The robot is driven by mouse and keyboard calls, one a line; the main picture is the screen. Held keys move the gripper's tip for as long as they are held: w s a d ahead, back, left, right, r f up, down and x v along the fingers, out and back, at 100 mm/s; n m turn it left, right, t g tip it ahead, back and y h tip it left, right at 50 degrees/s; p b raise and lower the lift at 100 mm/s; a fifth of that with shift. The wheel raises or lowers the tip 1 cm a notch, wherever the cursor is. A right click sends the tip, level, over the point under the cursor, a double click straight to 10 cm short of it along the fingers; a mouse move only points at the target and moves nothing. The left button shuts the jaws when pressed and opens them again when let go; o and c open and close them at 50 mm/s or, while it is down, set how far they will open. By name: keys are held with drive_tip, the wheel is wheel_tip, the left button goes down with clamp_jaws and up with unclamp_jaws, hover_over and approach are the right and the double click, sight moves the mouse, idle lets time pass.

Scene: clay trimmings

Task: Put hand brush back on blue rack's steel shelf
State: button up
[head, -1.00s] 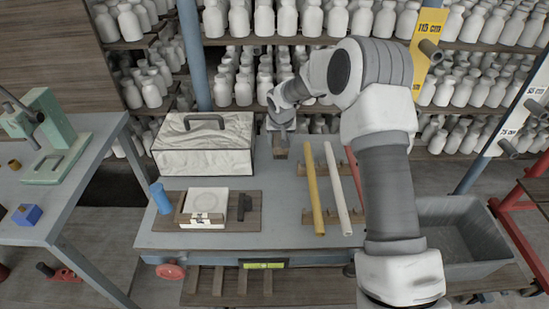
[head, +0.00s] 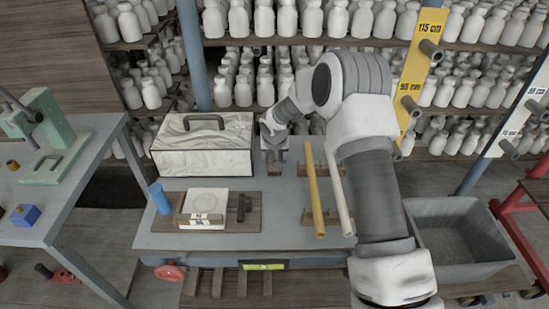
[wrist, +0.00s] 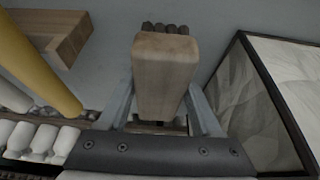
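The hand brush is a pale wooden block with dark bristles at its far end; it fills the middle of the wrist view (wrist: 163,80). My gripper (wrist: 163,100) has one finger on each side of the block, and both seem to press on it. In the head view my gripper (head: 274,150) is over the grey tabletop, right of the white patterned box, with the brush (head: 273,164) below it, partly hidden. I cannot tell if the bristles touch the surface. A blue post (head: 194,55) of the bottle shelving rises behind; I cannot single out a steel shelf.
The patterned box (head: 203,146) stands close left of my gripper. A yellow tube (head: 314,190) and a white tube (head: 338,190) lie on wooden rests to the right. A plaster slab (head: 203,207) on a board is at front left. A grey bin (head: 458,245) stands right.

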drive_tip(key=o, duration=0.3)
drive_tip(key=shift+o, duration=0.2)
